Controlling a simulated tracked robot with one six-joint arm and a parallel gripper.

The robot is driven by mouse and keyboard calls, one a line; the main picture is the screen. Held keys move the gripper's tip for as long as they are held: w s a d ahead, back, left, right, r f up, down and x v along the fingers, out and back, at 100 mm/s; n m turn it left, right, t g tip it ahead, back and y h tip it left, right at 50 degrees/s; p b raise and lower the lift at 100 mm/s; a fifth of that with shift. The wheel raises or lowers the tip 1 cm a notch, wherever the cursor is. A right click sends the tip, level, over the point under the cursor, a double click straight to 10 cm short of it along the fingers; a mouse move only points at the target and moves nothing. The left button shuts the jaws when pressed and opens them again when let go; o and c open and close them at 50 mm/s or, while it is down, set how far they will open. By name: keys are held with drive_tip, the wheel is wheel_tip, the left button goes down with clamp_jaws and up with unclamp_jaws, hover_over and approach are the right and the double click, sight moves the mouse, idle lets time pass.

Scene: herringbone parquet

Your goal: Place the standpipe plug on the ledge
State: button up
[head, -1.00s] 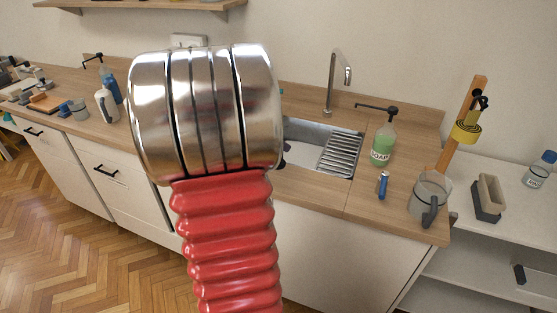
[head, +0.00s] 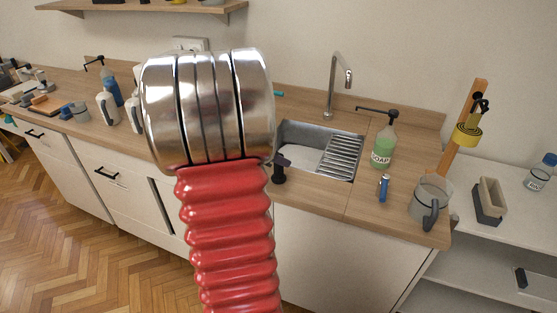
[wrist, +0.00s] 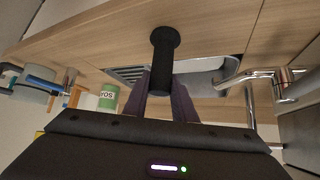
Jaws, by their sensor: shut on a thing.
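The standpipe plug is a black cylinder with a wider round end (wrist: 165,38), held between the two dark purple fingers of my gripper (wrist: 163,84) in the wrist view. In the head view the plug (head: 279,177) shows small and dark just right of my arm, over the wooden strip in front of the sink (head: 330,128). I cannot tell whether it touches the counter. My gripper (head: 283,161) is mostly hidden there behind my chrome and red arm. A wooden ledge may be the strip around the sink; I cannot tell which surface is meant.
A tall tap (head: 331,85) stands behind the sink, and a ribbed drainer (head: 341,155) fills its right side. A green soap bottle (head: 383,147), blue lighter-like object (head: 384,187) and grey jug (head: 431,199) stand to the right. Mugs and bottles stand left.

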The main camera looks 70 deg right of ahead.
drive_tip(key=o, duration=1)
drive_tip(key=shift+f, duration=0.1)
drive_tip(key=shift+o, duration=0.2)
drive_tip(key=shift+w+a+r, duration=0.15)
drive_tip(key=shift+a+r, duration=0.05)
drive_tip(key=shift+r, duration=0.25)
drive_tip(key=v, duration=1.1)
drive_tip(key=shift+a, duration=0.1)
